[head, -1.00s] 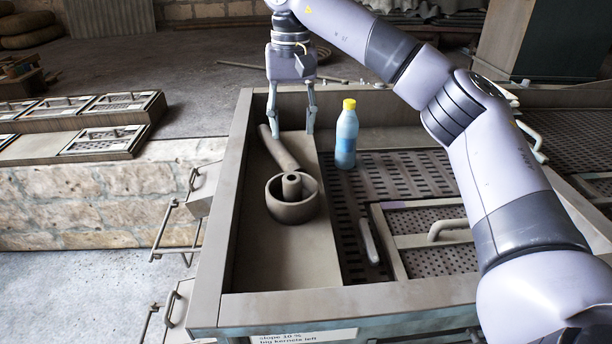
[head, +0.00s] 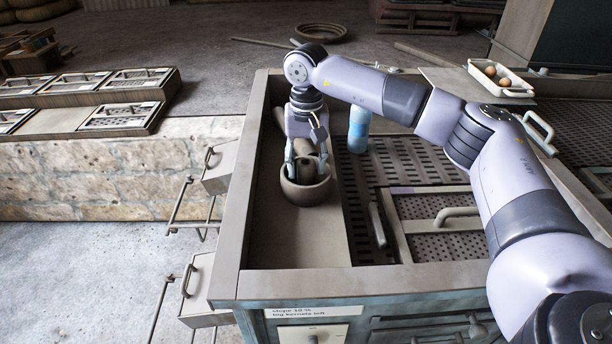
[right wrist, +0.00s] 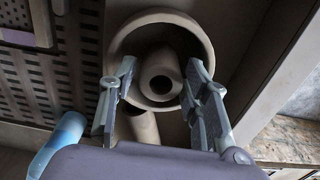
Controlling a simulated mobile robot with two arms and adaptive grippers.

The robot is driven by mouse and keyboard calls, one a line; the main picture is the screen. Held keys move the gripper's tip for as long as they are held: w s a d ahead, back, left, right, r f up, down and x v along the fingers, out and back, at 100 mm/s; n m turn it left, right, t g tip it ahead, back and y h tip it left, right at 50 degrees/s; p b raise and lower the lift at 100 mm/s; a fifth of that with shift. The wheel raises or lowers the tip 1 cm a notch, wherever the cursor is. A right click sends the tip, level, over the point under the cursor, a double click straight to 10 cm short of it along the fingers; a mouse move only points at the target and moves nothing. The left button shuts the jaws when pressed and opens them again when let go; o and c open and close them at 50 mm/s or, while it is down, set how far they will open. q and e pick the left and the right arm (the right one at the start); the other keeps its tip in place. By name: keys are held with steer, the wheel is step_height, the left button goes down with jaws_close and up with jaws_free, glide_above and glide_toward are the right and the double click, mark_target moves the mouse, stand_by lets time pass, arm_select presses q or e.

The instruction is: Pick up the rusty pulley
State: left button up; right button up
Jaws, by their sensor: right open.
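The pulley (head: 305,191) is a dull brown, bowl-like wheel with a hollow hub at its centre. It sits on the bare strip at the left of the bench top. In the right wrist view the pulley's rim (right wrist: 203,38) surrounds the hub (right wrist: 160,76). My right gripper (head: 304,172) is over the pulley, pointing down. In the right wrist view its open fingers (right wrist: 160,82) stand on either side of the hub, with a gap to each side. In the head view the fingertips are partly hidden at the rim. My left gripper is out of view.
A brown tube (right wrist: 142,126) lies right behind the pulley. A blue bottle (head: 358,131) stands to the right, partly behind my arm. The bench's raised left edge (head: 243,180) runs close by. A white tray (head: 517,92) with eggs sits at the right.

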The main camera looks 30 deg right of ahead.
mark_target(306, 173)
steer(key=shift+f+p, duration=0.5)
steer(key=shift+f, duration=1.15)
jaws_close()
steer(key=shift+w, duration=0.1)
steer(key=shift+w+r, duration=0.1)
steer(key=shift+r, duration=0.05)
